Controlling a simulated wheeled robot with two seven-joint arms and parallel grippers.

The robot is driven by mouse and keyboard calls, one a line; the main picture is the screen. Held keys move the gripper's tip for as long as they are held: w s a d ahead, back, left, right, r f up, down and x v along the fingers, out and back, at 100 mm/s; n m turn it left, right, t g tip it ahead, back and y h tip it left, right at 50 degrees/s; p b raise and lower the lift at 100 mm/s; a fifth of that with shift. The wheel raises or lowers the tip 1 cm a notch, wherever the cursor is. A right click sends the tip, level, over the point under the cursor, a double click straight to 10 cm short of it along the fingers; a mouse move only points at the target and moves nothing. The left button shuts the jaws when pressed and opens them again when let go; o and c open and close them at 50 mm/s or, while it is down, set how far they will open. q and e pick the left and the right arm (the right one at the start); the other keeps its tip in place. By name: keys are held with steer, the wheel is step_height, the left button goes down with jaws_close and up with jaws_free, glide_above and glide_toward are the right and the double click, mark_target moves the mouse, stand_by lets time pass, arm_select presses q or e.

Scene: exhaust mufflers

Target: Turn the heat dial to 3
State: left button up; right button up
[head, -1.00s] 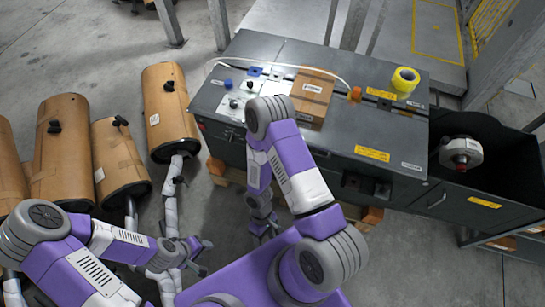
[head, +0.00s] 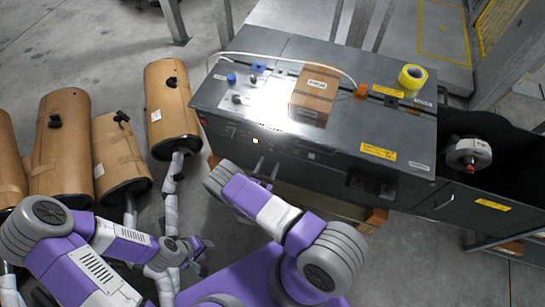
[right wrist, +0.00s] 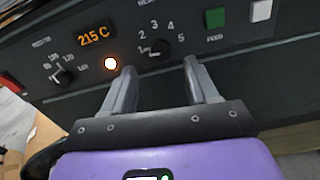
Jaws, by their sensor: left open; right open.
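The heat dial (right wrist: 158,48) is a small black knob on the dark front panel, with the numbers 1 to 5 around it. Its light mark appears to point left, near the 1. My right gripper (right wrist: 160,66) is open in front of the panel, its two fingers below and to either side of the dial. No contact with the dial can be made out. In the head view the right gripper (head: 266,168) is at the front of the dark machine (head: 370,130). My left gripper (head: 203,257) is open and empty at the lower left, away from the machine.
A carton (head: 315,92) sits on the machine.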

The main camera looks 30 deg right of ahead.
mark_target(275, 152)
steer(key=b+x, duration=0.1)
steer(key=x, duration=0.4)
steer(key=shift+s, duration=0.1)
steer(key=c, duration=1)
steer(key=shift+c, duration=0.2)
